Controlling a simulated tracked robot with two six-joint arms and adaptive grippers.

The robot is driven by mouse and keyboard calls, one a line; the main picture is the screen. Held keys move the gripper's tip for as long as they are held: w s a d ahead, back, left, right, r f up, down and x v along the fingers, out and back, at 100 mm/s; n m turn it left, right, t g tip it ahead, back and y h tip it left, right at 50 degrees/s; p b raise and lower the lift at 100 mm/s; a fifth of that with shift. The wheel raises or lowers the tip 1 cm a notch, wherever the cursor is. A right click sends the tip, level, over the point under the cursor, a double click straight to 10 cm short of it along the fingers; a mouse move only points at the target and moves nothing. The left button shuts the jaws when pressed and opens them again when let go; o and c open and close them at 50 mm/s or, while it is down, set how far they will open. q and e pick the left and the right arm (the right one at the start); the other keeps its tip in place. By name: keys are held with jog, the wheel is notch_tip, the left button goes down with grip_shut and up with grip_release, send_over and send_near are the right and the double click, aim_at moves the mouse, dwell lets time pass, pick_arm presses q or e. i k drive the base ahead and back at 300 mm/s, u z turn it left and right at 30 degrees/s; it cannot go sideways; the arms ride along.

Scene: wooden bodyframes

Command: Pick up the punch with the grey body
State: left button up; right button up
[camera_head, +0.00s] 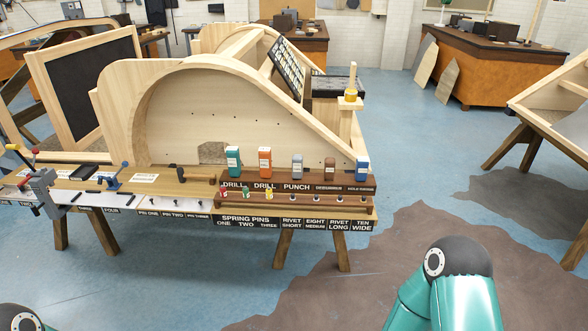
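The punch with the grey body (297,167) stands upright on the brown shelf (300,181) at the front of the wooden bodyframe, above the label "PUNCH". It is the middle tool in the row. To its left stand an orange drill (265,161) and a teal drill (233,161). To its right stand a brown tool (330,168) and a blue tool (362,169). Neither of my grippers shows. Only parts of my arms are in view, at the bottom right and in the bottom left corner, both apart from the punch.
The wooden bodyframe (180,115) rises behind the tools. Small coloured pins stand on a lower ledge in front of them. A hammer (195,174) and clamps lie along the bench to the left. Open blue floor (420,160) lies to the right.

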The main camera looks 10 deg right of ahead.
aim_at(296, 159)
jog(key=u, duration=0.3)
jog(key=i, duration=1.65)
jog(key=z, duration=0.4)
